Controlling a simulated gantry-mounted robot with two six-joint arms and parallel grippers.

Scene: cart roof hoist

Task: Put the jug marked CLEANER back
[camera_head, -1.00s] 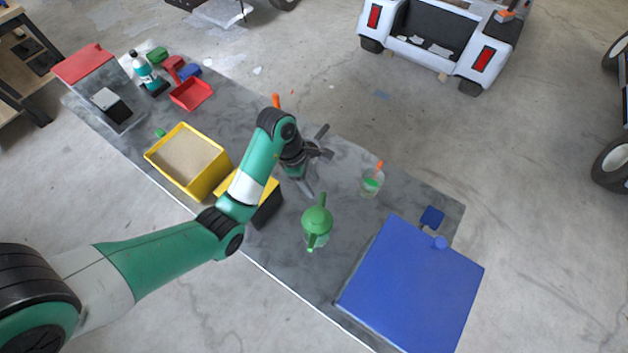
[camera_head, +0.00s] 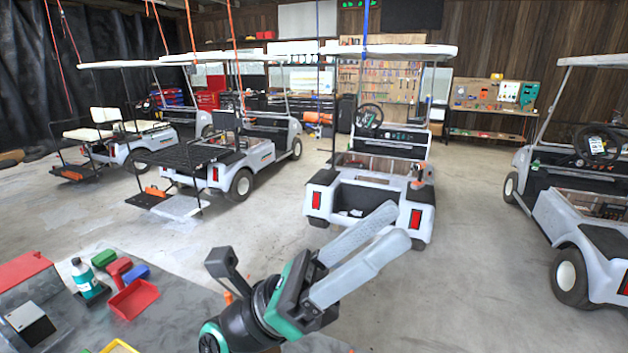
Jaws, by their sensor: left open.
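My left gripper (camera_head: 394,227) is raised in the middle foreground, its two long grey fingers pointing up and right towards the carts. It is open, and I see nothing held between the fingers. I cannot read the word CLEANER on anything. A small green-and-white item (camera_head: 510,92) sits at the back-right pegboard, too small to identify. My right gripper is not in view.
A white cart (camera_head: 370,200) stands behind my gripper, another cart (camera_head: 575,190) at right. Open floor (camera_head: 485,200) lies between them.

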